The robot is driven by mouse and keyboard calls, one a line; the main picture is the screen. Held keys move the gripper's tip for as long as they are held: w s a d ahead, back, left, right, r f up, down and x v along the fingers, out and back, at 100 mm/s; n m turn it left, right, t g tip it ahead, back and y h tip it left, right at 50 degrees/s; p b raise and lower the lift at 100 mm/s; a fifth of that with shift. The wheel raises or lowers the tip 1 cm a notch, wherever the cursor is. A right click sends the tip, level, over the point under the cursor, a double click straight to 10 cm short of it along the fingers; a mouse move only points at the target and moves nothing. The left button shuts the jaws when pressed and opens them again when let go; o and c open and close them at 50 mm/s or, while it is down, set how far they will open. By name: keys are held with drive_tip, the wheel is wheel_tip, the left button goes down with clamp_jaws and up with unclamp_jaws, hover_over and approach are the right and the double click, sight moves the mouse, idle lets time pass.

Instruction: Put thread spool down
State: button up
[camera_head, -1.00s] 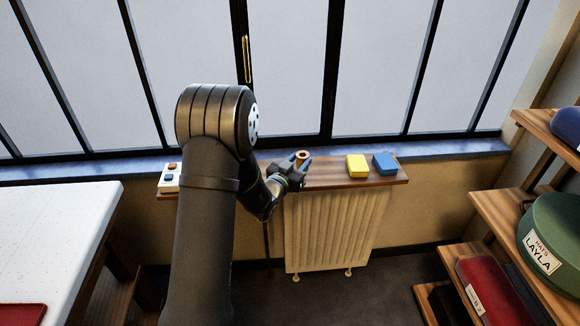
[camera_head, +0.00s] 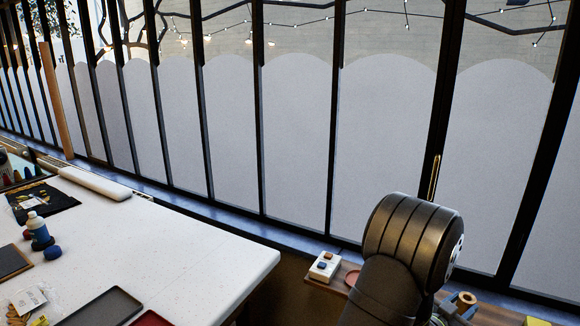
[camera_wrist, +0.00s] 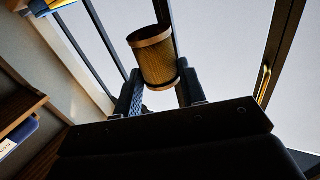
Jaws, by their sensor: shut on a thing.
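The thread spool (camera_wrist: 157,62) has gold-brown thread and pale end rims. It sits between the two fingers of my gripper (camera_wrist: 152,92) in the wrist view, and the gripper is shut on it. In the head view, the spool (camera_head: 466,298) shows small at the lower right, held above the wooden shelf (camera_head: 490,312) under the window. My gripper (camera_head: 458,308) is partly cut off by the bottom edge there, and my arm hides part of the shelf. I cannot tell the exact gap between spool and shelf.
A white box with coloured buttons (camera_head: 325,266) and a round reddish dish (camera_head: 352,279) are on the shelf left of my arm. A yellow block (camera_head: 536,321) is at the bottom right. The large white table (camera_head: 190,255) holds a bottle (camera_head: 37,228) and trays; its middle is clear.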

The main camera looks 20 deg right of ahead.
drive_tip(key=w+a+f+n+t+y, duration=0.3)
drive_tip(key=w+a+f+t, duration=0.15)
drive_tip(key=w+a, duration=0.7)
drive_tip(key=w+a+f+n+t+y, duration=0.4)
drive_tip(key=w+a, duration=0.5)
drive_tip(key=a, duration=0.5)
drive_tip(key=a+f+n+t+y, duration=0.1)
drive_tip(key=a+f+n+y, duration=0.1)
drive_tip(key=a, duration=0.8)
drive_tip(key=a+f+n+t+y, duration=0.2)
drive_tip(key=a+y, duration=0.3)
drive_tip(key=a, duration=0.6)
drive_tip(key=a+f+n+t+y, duration=0.1)
drive_tip(key=a+f+n+y, duration=0.2)
drive_tip(key=a, duration=0.8)
drive_tip(key=shift+w+a+f+n, duration=0.2)
drive_tip(key=shift+w+f+n, duration=0.15)
drive_tip(key=shift+f+n, duration=0.05)
drive_tip(key=shift+d+t, duration=0.15)
drive_tip(key=shift+t, duration=0.1)
